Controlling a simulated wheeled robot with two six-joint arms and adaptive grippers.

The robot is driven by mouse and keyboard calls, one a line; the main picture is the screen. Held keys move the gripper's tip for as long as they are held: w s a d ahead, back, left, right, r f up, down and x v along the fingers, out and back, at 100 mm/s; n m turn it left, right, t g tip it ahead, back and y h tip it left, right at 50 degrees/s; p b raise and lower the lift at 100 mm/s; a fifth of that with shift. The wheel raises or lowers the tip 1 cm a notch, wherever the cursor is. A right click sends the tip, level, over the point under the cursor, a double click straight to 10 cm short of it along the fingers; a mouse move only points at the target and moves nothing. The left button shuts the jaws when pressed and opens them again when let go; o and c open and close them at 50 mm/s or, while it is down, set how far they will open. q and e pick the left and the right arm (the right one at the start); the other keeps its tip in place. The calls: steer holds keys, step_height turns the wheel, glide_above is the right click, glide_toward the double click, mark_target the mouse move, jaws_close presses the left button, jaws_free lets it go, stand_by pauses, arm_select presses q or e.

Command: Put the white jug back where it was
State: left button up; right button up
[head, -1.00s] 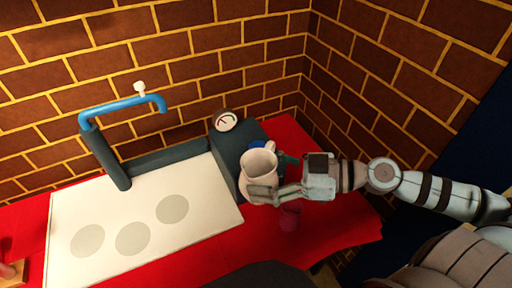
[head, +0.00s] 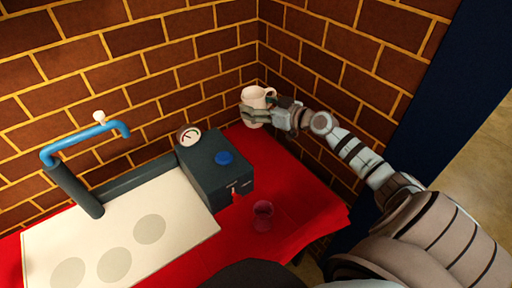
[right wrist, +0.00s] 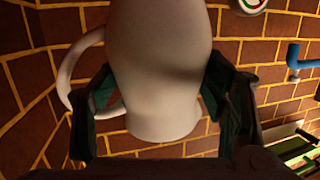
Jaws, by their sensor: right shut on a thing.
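The white jug (head: 258,97) is in my right gripper (head: 256,112), at the back right corner of the red table in the head view. My right gripper is shut on the jug's body. In the right wrist view the jug (right wrist: 160,70) fills the middle, between the dark fingers, with its handle (right wrist: 75,70) on the left. The jug looks roughly upright in the head view. I cannot tell whether its base touches the table. My left gripper is not in view.
A dark box with a blue button (head: 224,158) and a round gauge (head: 189,135) stands left of the jug. A small pinkish glass (head: 262,214) stands on the red table (head: 300,205). A white board (head: 130,225) with grey circles and a blue tap (head: 85,140) are on the left. Brick walls close the corner.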

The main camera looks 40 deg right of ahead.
steer(key=shift+w+d+f+m+h+b, duration=0.2)
steer(key=shift+w+d+f+b, duration=0.1)
steer(key=shift+f, duration=0.1)
steer(key=shift+w+d+f+m+h+b, duration=0.15)
steer(key=shift+d+f+h+b, duration=0.1)
steer(key=shift+f, duration=0.15)
step_height(320, 180, down, 19)
steer(key=b, duration=1.5)
steer(key=shift+r, duration=0.1)
steer(key=o, duration=1.6)
steer(key=shift+o, duration=0.2)
